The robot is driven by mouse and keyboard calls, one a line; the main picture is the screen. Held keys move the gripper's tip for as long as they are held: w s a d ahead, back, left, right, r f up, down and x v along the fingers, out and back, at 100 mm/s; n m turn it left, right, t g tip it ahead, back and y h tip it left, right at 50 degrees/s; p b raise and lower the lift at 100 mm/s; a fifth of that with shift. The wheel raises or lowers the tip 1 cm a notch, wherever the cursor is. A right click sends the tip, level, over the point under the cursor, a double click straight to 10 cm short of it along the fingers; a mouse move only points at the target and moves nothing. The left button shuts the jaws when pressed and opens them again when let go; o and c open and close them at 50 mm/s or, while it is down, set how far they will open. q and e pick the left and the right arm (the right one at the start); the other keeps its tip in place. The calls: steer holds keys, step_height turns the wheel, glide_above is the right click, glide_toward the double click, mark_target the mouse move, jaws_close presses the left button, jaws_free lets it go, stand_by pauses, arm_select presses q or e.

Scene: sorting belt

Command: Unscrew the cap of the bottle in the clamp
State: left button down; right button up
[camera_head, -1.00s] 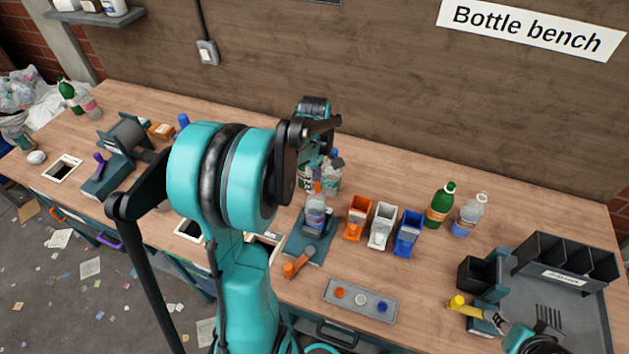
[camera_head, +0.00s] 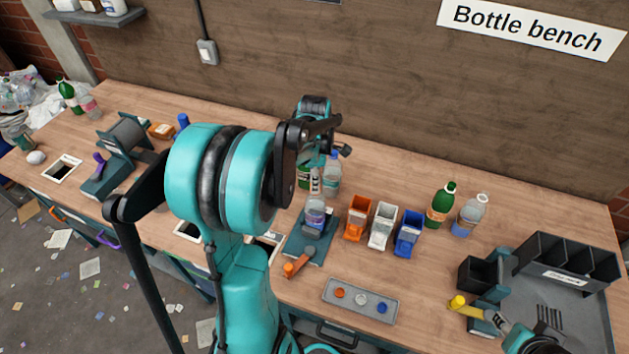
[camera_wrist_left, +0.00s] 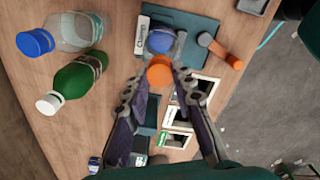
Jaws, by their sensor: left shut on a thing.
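The bottle (camera_head: 315,211) stands upright in the clamp (camera_head: 303,247), which has a dark base and an orange lever (camera_head: 297,264). In the left wrist view its bluish body (camera_wrist_left: 161,41) shows beyond the orange cap (camera_wrist_left: 159,73). My left gripper (camera_wrist_left: 161,79) is shut on the orange cap, with one finger on each side. I cannot tell whether the cap still touches the bottle's neck. In the head view my left gripper (camera_head: 325,160) is over the bottle, partly hidden by my arm. My right gripper (camera_head: 497,320) is at the lower right, far from the bottle; its fingers are unclear.
Orange (camera_head: 357,218), white (camera_head: 382,226) and blue (camera_head: 408,233) bins stand right of the clamp. A green bottle (camera_head: 438,207) and a clear bottle (camera_head: 471,214) stand farther right. More bottles stand close behind the clamp. A grey button panel (camera_head: 360,300) lies in front.

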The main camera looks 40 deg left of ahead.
arm_select(q)
steer(key=shift+r, duration=0.2)
steer(key=shift+r+p, duration=0.7)
steer(key=shift+r, duration=0.05)
steer(key=shift+r, duration=0.15)
steer(key=shift+r+p, duration=1.85)
steer(key=shift+r, duration=0.55)
